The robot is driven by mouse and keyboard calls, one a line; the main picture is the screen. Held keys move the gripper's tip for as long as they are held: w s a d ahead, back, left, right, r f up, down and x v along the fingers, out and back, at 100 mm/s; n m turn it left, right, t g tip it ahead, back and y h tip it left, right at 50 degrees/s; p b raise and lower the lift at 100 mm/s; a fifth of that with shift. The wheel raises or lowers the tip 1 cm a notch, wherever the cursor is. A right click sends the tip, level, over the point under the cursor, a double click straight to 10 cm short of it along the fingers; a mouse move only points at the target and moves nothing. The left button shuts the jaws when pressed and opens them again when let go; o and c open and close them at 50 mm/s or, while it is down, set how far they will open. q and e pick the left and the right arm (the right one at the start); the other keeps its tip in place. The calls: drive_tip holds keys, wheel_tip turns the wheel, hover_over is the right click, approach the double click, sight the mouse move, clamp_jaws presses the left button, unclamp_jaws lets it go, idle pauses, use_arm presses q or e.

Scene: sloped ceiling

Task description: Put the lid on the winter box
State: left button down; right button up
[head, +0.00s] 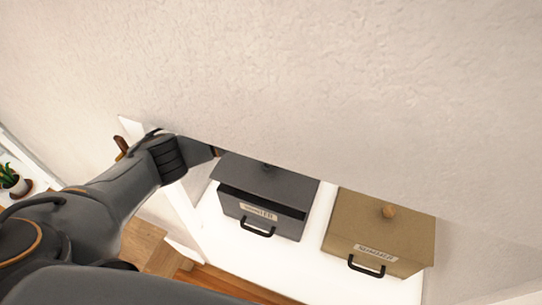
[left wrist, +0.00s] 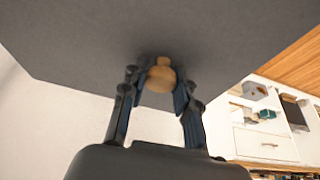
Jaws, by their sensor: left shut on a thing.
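The winter box (head: 262,222) is dark grey with a pale label and a black front handle, on the white surface at the centre. Its grey lid (head: 262,184) is over it, with a dark gap along the front; I cannot tell whether the back edge touches. In the left wrist view the lid (left wrist: 220,35) fills the top, with a round wooden knob (left wrist: 160,75). My left gripper (left wrist: 158,92) is shut on that knob. In the head view the sloped ceiling hides most of this gripper. My right gripper is not in view.
A tan box (head: 378,238) with a wooden-knobbed lid stands just right of the winter box. The sloped ceiling (head: 330,80) comes down low over both boxes. The white surface (head: 310,265) is bare in front. A plant (head: 14,182) is far left.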

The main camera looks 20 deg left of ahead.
sight(272, 169)
use_arm(q)
drive_tip(key=shift+f+b, duration=2.25)
drive_tip(key=shift+f, duration=0.9)
drive_tip(key=c, duration=0.9)
unclamp_jaws()
drive_tip(key=shift+c, duration=0.2)
drive_tip(key=shift+d+r, duration=0.2)
drive_tip(key=shift+r, duration=0.25)
drive_tip(key=v, duration=0.2)
drive_tip(key=d+v, duration=0.1)
drive_tip(key=v, duration=0.1)
drive_tip(key=shift+r, duration=0.1)
drive_tip(key=d, duration=1.1)
drive_tip(key=shift+s, duration=0.2)
